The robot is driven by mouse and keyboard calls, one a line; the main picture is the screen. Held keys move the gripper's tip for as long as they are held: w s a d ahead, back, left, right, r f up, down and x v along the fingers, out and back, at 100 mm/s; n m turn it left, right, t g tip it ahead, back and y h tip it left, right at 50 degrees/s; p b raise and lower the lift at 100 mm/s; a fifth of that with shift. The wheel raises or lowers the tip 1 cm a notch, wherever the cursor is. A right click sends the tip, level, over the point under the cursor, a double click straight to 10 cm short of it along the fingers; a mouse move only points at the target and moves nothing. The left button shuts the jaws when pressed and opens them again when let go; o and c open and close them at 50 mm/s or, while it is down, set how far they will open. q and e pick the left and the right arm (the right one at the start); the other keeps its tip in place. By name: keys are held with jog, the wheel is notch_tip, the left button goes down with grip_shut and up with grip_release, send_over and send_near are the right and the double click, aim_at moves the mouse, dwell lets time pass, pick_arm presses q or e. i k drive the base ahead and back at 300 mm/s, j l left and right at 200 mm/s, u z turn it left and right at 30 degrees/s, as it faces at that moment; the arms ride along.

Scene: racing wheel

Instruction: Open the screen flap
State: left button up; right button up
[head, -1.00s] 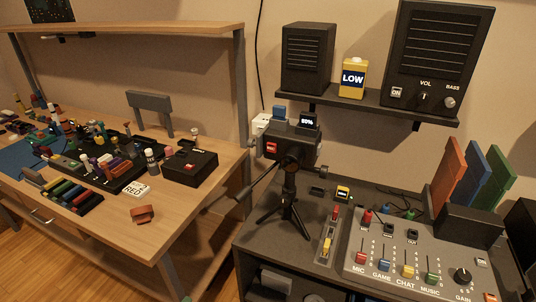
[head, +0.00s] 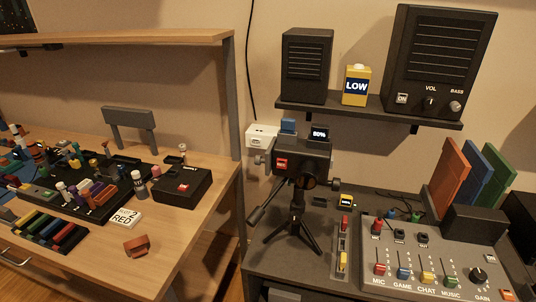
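A dark camera (head: 313,158) stands on a black tripod (head: 297,222) on the dark desk. It has a red label (head: 281,163) on its side, and a small screen reading 80% (head: 320,133) and a blue block (head: 288,126) on top. I cannot make out for certain which part is the screen flap or whether it is open. Neither of my grippers is in view.
A mixer panel (head: 372,254) with sliders lies right of the tripod. Above hangs a shelf (head: 440,122) with two speakers (head: 307,66) (head: 440,60) and a yellow LOW box (head: 357,85). A cluttered wooden bench (head: 195,235) stands left.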

aim_at(258, 160)
jog(key=i+j+z, duration=0.1)
jog(key=j+z, duration=0.35)
jog(key=j, duration=0.4)
jog(key=j+z, duration=0.45)
jog(key=j, duration=0.4)
jog(key=k+l, duration=0.1)
jog(key=l, duration=0.45)
